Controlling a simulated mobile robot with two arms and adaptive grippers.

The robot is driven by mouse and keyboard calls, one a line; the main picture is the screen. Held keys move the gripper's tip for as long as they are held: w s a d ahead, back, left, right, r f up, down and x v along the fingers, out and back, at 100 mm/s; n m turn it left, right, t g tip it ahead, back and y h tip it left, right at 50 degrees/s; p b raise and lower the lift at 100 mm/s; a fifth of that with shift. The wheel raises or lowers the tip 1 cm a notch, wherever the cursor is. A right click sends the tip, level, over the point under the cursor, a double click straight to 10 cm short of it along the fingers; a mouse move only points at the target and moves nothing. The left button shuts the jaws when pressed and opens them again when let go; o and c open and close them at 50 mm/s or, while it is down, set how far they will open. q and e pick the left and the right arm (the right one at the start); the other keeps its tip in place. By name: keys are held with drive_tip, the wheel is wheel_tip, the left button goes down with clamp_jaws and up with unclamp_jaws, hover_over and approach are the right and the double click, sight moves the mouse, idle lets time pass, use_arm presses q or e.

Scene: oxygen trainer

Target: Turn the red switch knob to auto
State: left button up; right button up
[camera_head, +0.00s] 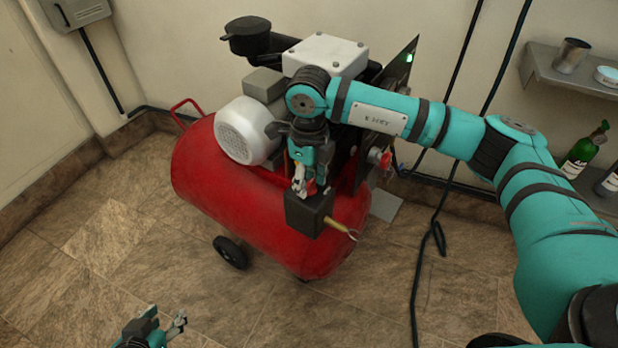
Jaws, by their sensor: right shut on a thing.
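The red switch knob (311,188) sits on top of a black switch box (309,214) at the front of the red compressor. Only a small part of the knob shows beside my fingers. My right gripper (304,188) points down from above and is shut on the knob. The fingers hide most of the knob, so its setting and any auto mark cannot be read. My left gripper (176,326) is low at the bottom left edge, over the floor and away from the compressor. It is partly cut off, and its finger gap is not clear.
The red compressor tank (222,192) stands on a tiled floor (110,240). A brass fitting (340,227) juts from the box. A red valve knob (381,159) is on the side panel. A shelf (560,78) with a cup (571,55) is at the right, with bottles (583,150) below.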

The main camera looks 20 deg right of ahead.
sight(309, 183)
drive_tip(key=shift+w, duration=0.1)
idle(0.3)
drive_tip(key=o, duration=1.2)
drive_tip(key=shift+c, duration=0.2)
wheel_tip(309, 183, up, 12)
